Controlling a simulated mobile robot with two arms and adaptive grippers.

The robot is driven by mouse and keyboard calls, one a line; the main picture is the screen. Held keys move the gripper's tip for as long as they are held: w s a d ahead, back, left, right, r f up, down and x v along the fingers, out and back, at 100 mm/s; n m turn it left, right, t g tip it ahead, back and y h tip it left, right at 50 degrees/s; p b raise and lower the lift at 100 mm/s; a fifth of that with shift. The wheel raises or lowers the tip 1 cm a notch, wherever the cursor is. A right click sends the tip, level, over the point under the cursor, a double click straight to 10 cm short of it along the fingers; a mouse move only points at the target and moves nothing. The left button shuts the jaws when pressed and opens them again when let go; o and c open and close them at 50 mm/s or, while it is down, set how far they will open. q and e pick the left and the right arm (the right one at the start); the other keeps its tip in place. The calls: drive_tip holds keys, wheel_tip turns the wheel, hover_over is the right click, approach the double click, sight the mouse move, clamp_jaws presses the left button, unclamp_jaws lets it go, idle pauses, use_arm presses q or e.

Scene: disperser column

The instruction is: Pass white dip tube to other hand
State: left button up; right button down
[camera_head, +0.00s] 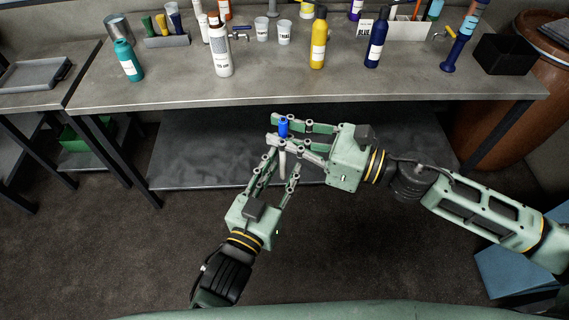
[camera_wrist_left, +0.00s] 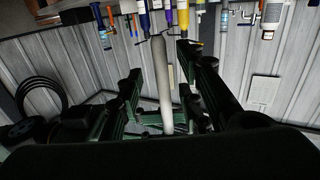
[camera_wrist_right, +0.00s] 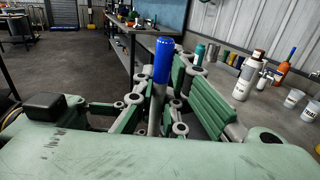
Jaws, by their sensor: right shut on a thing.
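The white dip tube (camera_head: 282,163) hangs roughly upright below the table's front edge, with a blue piece (camera_head: 283,127) at its top. My right gripper (camera_head: 275,130) is shut on the tube just under the blue piece. In the right wrist view the blue piece (camera_wrist_right: 163,60) stands up above the fingers. My left gripper (camera_head: 282,162) is lower, with its fingers apart on either side of the tube. In the left wrist view the pale tube (camera_wrist_left: 163,85) runs between the open fingers, with gaps visible beside it. The tube's lower end is hard to make out.
A grey table (camera_head: 190,91) behind carries several bottles, including a teal one (camera_head: 128,60) and a yellow one (camera_head: 318,45), plus cups (camera_head: 284,32) and a black bin (camera_head: 504,54). A lower shelf (camera_head: 205,145) lies beneath. The floor in front is clear.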

use_arm(q)
drive_tip(key=shift+x, duration=0.8)
drive_tip(key=shift+c, duration=0.3)
clamp_jaws()
use_arm(e)
drive_tip(key=c, duration=1.7)
unclamp_jaws()
drive_tip(key=shift+s+d, duration=0.1)
drive_tip(key=shift+d, duration=0.05)
